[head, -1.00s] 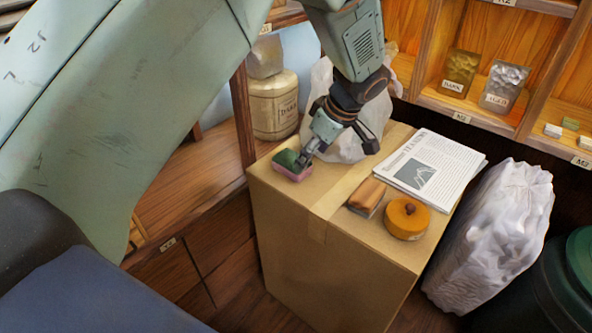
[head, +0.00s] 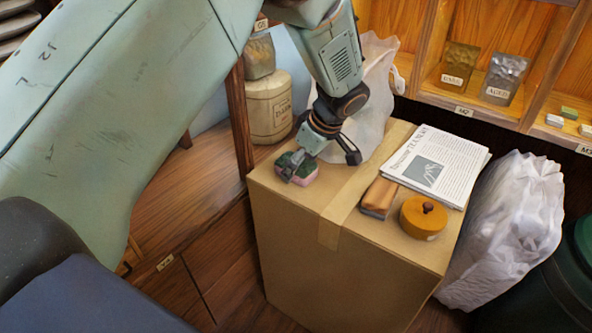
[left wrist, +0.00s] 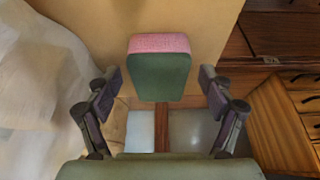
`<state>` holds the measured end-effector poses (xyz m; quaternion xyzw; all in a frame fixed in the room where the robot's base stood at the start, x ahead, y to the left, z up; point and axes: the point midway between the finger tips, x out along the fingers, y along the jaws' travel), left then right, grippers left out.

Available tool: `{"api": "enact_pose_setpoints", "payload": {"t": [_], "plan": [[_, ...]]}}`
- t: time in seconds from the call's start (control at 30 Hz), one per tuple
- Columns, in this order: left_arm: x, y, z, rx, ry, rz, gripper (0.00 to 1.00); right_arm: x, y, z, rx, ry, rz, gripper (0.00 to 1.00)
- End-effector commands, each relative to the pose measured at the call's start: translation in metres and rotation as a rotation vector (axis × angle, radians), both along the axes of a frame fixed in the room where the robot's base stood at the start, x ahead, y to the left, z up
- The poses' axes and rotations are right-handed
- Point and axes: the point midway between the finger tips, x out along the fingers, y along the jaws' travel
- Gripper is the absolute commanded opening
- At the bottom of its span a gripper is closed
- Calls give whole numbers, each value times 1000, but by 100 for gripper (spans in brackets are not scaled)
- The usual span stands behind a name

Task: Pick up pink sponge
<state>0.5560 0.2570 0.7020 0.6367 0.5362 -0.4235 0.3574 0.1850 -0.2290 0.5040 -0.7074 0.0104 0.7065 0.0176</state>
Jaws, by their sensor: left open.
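The pink sponge (head: 306,172) has a dark green top layer and lies near the left edge of the cardboard box top. It also shows in the left wrist view (left wrist: 160,44), pink side away and green face toward me, centred between the fingers. My left gripper (head: 297,168) is over the sponge in the head view, with one finger in front of it and part of it hidden. In the left wrist view the left gripper (left wrist: 160,92) has its fingers wide apart, with gaps on both sides of the sponge. My right gripper is not in view.
The cardboard box (head: 320,270) also carries a wooden-handled brush (head: 379,196), a round orange lidded tin (head: 423,217) and newspapers (head: 436,166). A white plastic bag (head: 378,100) stands behind the gripper. Another bag (head: 505,230) is at right. Shelves stand behind.

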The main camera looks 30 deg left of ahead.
Motion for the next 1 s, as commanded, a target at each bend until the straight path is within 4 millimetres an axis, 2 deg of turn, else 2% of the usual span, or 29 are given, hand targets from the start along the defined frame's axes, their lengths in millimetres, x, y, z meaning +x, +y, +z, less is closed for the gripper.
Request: {"api": "enact_pose_setpoints", "payload": {"t": [0.1,0.53,0.87,1.0], "plan": [[0,-1,1,0,0,-1,80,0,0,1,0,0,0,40],[0,1,1,0,0,-3,44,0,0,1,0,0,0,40],[0,2,1,-1,0,-3,43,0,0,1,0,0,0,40],[1,1,16,0,-2,-3,43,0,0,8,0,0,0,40]]}}
